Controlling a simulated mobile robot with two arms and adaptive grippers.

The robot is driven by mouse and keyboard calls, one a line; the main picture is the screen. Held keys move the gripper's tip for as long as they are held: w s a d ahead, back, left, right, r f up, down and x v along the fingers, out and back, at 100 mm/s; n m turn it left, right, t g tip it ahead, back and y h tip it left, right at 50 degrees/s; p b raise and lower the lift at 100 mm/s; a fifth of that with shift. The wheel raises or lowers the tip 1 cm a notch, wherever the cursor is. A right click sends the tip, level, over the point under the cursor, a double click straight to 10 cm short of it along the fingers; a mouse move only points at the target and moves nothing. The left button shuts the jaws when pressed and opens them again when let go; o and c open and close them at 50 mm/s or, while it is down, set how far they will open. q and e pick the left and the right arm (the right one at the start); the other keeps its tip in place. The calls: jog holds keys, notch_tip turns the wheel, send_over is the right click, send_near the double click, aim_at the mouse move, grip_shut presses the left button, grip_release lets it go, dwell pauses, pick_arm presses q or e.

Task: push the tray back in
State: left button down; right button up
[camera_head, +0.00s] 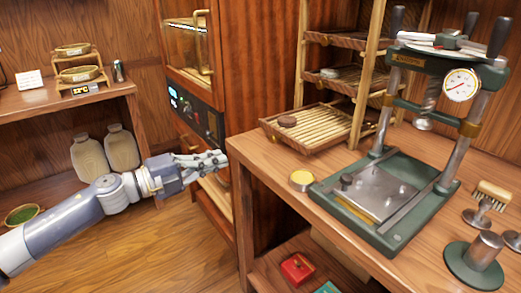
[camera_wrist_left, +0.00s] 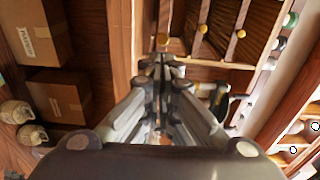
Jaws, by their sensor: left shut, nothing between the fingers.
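A slatted wooden tray (camera_head: 283,134) juts out from the lowest visible level of a wooden rack, over the table. In the left wrist view the closed fingers (camera_wrist_left: 160,62) point toward wooden slats or dividers with round yellow ends. My right gripper is not in view.
The wooden table (camera_head: 262,155) has its left edge close to my left gripper. A green press (camera_head: 350,215) and a yellow-topped tin (camera_head: 302,180) stand on it. The cabinet has a dark control panel (camera_head: 195,112). Open floor (camera_head: 150,250) lies left of the table.

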pick_arm(q)
send_near(274, 141)
jog(key=x, duration=0.5)
jog(key=shift+d+b, duration=0.15)
jog(key=shift+b, duration=0.25)
jog(key=shift+x, duration=0.8)
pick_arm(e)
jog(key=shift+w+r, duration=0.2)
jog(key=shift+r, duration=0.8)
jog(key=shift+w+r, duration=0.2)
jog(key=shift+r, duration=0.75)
pick_arm(q)
jog(key=shift+w, duration=0.1)
